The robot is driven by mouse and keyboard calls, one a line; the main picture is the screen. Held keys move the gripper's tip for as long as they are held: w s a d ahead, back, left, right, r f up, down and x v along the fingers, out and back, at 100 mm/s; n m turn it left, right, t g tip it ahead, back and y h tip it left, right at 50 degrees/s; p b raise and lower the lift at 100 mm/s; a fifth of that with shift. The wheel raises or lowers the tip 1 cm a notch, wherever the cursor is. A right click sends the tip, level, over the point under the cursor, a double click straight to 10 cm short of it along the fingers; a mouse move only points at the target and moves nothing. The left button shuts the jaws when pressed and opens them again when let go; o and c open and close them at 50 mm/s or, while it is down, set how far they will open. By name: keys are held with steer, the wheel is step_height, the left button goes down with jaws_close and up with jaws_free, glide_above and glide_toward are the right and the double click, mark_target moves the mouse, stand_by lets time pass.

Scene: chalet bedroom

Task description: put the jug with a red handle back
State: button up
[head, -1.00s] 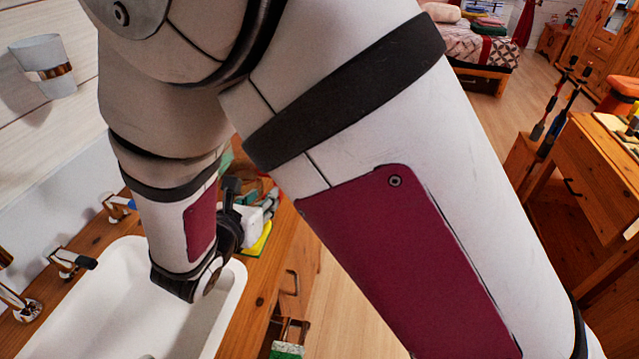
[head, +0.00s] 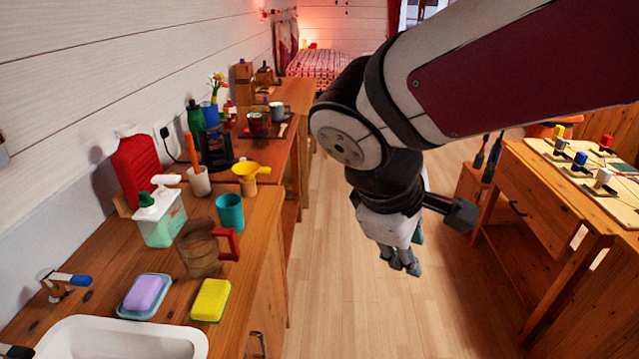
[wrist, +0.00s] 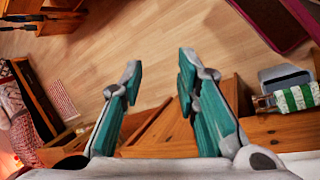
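The jug with a red handle (head: 201,252) stands upright on the wooden counter in the head view. Its body is brownish and see-through, and its red handle points right. It stands behind the yellow sponge and in front of the teal cup. My gripper (head: 402,268) hangs over the floor to the right of the counter, well apart from the jug. In the wrist view my gripper (wrist: 160,68) has its two teal fingers spread wide with nothing between them. The jug is not visible in the wrist view.
Close around the jug are a soap bottle (head: 161,222), a teal cup (head: 230,211), a yellow sponge (head: 211,299) and a purple soap on a dish (head: 143,295). A white sink (head: 120,340) is in front. A wooden desk (head: 545,205) stands right; open floor (head: 335,290) lies between.

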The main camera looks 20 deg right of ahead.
steer(key=s+a+r+m+t+y, duration=0.2)
steer(key=s+a+m+y, duration=0.1)
steer(key=s+m+y, duration=0.2)
steer(key=shift+s+a+r+m, duration=0.15)
steer(key=shift+s+r+m, duration=0.1)
steer(key=shift+s+m, duration=0.95)
steer(key=shift+w+r, duration=0.1)
steer(key=shift+w, duration=0.1)
step_height(320, 180, up, 2)
steer(key=shift+r+p, duration=0.1)
steer(key=shift+p, duration=0.75)
